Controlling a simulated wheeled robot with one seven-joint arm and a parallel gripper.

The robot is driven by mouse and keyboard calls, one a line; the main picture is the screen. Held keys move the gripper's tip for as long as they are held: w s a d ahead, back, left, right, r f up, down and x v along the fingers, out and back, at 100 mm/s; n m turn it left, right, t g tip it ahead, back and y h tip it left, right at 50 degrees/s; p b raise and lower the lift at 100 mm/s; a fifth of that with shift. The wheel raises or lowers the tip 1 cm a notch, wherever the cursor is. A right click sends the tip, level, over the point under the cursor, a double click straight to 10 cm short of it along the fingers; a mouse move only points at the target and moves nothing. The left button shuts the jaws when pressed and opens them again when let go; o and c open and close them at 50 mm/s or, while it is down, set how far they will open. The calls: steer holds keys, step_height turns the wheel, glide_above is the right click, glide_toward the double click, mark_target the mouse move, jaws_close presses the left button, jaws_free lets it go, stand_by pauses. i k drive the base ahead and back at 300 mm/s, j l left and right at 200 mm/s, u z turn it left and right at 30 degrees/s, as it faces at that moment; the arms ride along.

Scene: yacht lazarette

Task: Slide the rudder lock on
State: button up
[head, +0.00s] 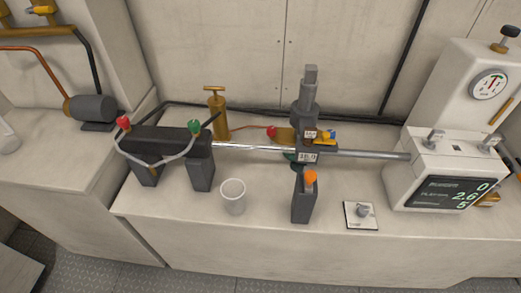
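Which part is the rudder lock I cannot tell for sure. A dark grey block with an orange knob (303,200) stands upright near the counter's front edge, in front of the rod. A shiny horizontal rod (250,147) runs from a dark two-legged housing (165,140) on the left to a white instrument box (430,155) on the right. My gripper is not in view.
A white cup (233,197) stands on the counter (270,235) left of the orange-knobbed block. A small white plate with a metal knob (361,214) lies to its right. A brass pump (217,110) stands behind the rod. The counter's front strip is mostly clear.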

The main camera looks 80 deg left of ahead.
mark_target(310, 176)
steer(key=u, duration=1.45)
